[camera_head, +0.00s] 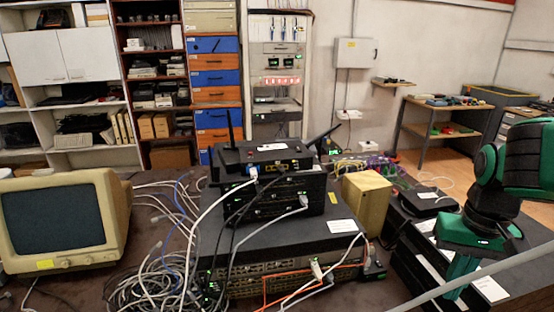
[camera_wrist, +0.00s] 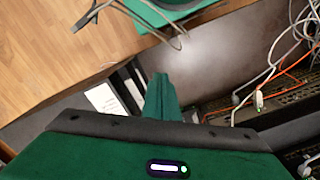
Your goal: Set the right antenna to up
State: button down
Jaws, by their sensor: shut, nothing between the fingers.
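A black router (camera_head: 262,158) sits on top of a stack of black network devices (camera_head: 275,195) on the table. Its left antenna (camera_head: 230,127) stands upright. Its right antenna (camera_head: 324,136) is tilted, leaning out to the right. My gripper (camera_head: 452,294) is at the right side of the head view, well right of the router and lower, pointing down and apart from the antennas. In the wrist view its green fingers (camera_wrist: 161,97) are together with nothing between them. The router and its antennas are not in the wrist view.
A beige monitor (camera_head: 65,225) stands at left, beside tangled grey cables (camera_head: 150,280). A tan box (camera_head: 366,203) stands right of the stack. White and orange cables (camera_wrist: 258,100) plug into the rack device at the right of the wrist view. Open air separates my gripper from the router.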

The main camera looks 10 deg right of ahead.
dwell(0.3)
jog(key=c, duration=2.2)
grip_release()
jog(key=o, duration=0.3)
jog(key=r, duration=0.1)
jog(key=w+d+r, duration=0.1)
jog(key=shift+d+r, duration=0.3)
jog(key=shift+o, duration=0.2)
jog(key=w+d+r+m+h, duration=0.1)
jog(key=w+d+r+m, duration=0.15)
jog(key=w, duration=0.25)
jog(key=w+d+r+m, duration=0.1)
jog(key=w+d+r, duration=0.1)
jog(key=w+r, duration=0.25)
notch_tip(320, 180, up, 16)
jog(key=m+t+h, duration=0.2)
jog(key=m+h, duration=0.1)
jog(key=m, duration=0.4)
send_over(333, 129)
jog(key=s+a, duration=0.1)
jog(key=a, duration=0.3)
jog(key=shift+d+x, duration=0.2)
jog(key=shift+x, duration=2.4)
jog(key=shift+d+x, duration=0.25)
jog(key=shift+x, duration=2.3)
jog(key=shift+r, duration=0.15)
